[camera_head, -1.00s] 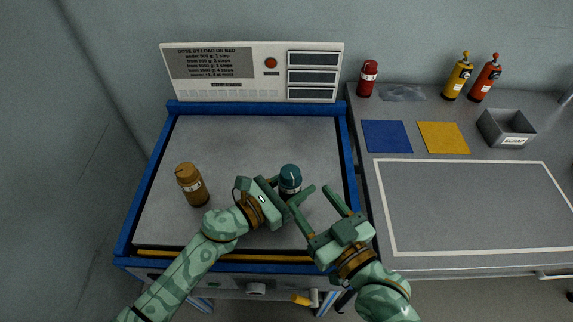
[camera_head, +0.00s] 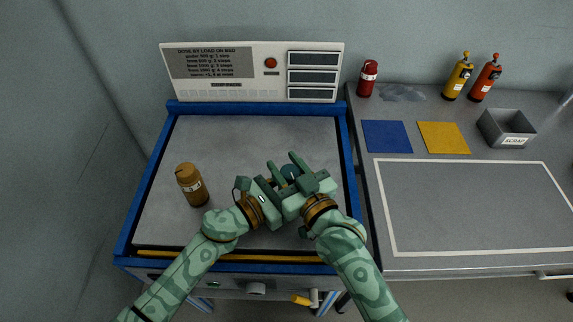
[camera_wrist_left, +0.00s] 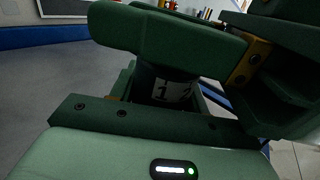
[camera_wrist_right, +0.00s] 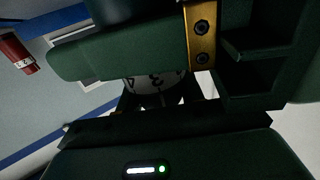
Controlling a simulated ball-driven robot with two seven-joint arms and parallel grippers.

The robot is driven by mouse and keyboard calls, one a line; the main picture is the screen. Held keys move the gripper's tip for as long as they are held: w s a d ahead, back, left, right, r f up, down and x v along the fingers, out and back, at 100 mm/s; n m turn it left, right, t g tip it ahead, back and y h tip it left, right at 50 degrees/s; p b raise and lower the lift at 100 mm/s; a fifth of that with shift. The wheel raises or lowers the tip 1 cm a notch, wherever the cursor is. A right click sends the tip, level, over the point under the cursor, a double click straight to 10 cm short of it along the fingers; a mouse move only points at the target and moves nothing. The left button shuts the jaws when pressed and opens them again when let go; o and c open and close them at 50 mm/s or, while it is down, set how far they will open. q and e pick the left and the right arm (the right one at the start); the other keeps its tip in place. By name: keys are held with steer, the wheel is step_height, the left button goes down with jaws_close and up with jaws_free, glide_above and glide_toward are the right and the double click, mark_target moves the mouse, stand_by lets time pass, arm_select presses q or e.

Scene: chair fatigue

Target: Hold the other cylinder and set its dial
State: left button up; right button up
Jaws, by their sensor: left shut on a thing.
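The teal cylinder (camera_head: 289,171) stands on the grey bed, mostly hidden by my two grippers. My left gripper (camera_head: 283,196) is shut on it from the left. In the left wrist view a white band with digits, the dial (camera_wrist_left: 172,90), shows between the fingers. My right gripper (camera_head: 284,166) is over the cylinder's upper part, one finger on each side. The right wrist view shows the dial (camera_wrist_right: 153,83) with digits between its fingers; whether they press on it is hidden. The brown cylinder (camera_head: 192,186) stands apart at the bed's left.
A panel (camera_head: 215,64) with dosing text, a red button and display slots stands behind the bed. On the bench to the right are a red cylinder (camera_head: 367,79), yellow (camera_head: 457,80) and orange (camera_head: 486,79) bottles, blue (camera_head: 386,136) and yellow (camera_head: 443,138) mats, and a scrap bin (camera_head: 507,129).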

steer(key=c, duration=0.4)
steer(key=shift+r+n+y, duration=0.1)
steer(key=shift+n+y, duration=0.2)
steer(key=n+g+y, duration=0.2)
steer(key=g+y, duration=0.1)
steer(key=n+g+y, duration=0.1)
steer(key=n, duration=0.1)
steer(key=shift+s+a+r+g+y, duration=0.1)
steer(key=shift+s+a+g+y, duration=0.05)
steer(key=shift+a+g+y, duration=0.2)
arm_select(q)
steer(key=shift+d, duration=0.1)
arm_select(e)
steer(key=shift+s+n+g+y, duration=0.15)
steer(key=shift+n+g+y, duration=0.6)
steer(key=shift+g, duration=0.5)
steer(key=shift+s+n+g+y, duration=0.1)
steer(key=shift+n+g+y, duration=0.4)
steer(key=shift+n+g, duration=0.6)
steer(key=o, duration=1)
